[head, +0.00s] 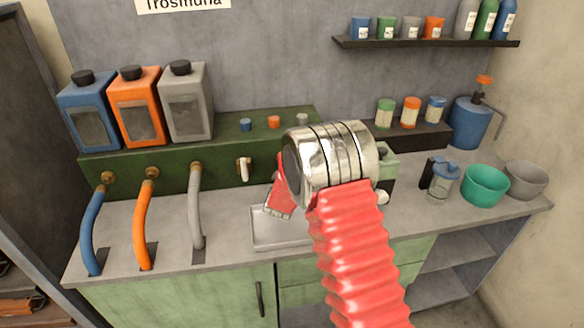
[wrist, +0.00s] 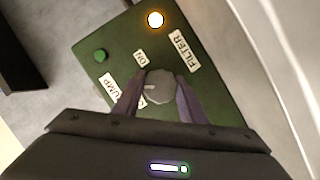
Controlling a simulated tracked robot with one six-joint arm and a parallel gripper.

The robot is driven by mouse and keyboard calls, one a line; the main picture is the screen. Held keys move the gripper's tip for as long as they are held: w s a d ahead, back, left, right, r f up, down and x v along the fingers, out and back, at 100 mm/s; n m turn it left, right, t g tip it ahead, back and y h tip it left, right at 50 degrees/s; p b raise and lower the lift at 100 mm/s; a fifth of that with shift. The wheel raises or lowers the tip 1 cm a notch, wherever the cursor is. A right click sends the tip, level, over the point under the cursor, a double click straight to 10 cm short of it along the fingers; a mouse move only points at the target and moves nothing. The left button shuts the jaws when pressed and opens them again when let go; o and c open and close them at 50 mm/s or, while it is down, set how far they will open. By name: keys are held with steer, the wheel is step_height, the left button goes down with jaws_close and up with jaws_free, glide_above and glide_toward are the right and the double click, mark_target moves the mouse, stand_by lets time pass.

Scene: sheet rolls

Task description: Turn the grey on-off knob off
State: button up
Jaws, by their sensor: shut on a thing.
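The grey on-off knob (wrist: 159,88) sits on a green control panel (wrist: 217,97) in the wrist view. A pale mark shows on the knob's left side. My gripper (wrist: 158,90) has its two dark fingers on either side of the knob, shut on it. The panel carries white labels, among them "FILTER" and "PUMP"; the label beside the knob is partly hidden. An orange-white lamp (wrist: 155,19) glows on the panel and a green button (wrist: 100,55) is at its left. In the head view my red-sleeved arm hides the knob and my gripper.
Blue, orange and grey canisters (head: 187,100) stand on a green unit at the left, with three hoses below. A shallow tray (head: 262,243) is left of my arm.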

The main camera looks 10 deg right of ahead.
steer(key=n, duration=0.1)
steer(key=n+t+h, duration=0.1)
steer(key=n, duration=0.1)
steer(key=n+h, duration=0.1)
steer(key=n, duration=0.1)
steer(key=shift+a+f+t, duration=0.2)
steer(key=shift+a+t, duration=0.05)
steer(key=shift+t, duration=0.15)
steer(key=shift+n, duration=0.3)
steer(key=o, duration=0.8)
steer(key=shift+o, duration=1.3)
steer(key=shift+d+r, duration=0.1)
steer(key=v, duration=1.3)
steer(key=shift+s, duration=0.4)
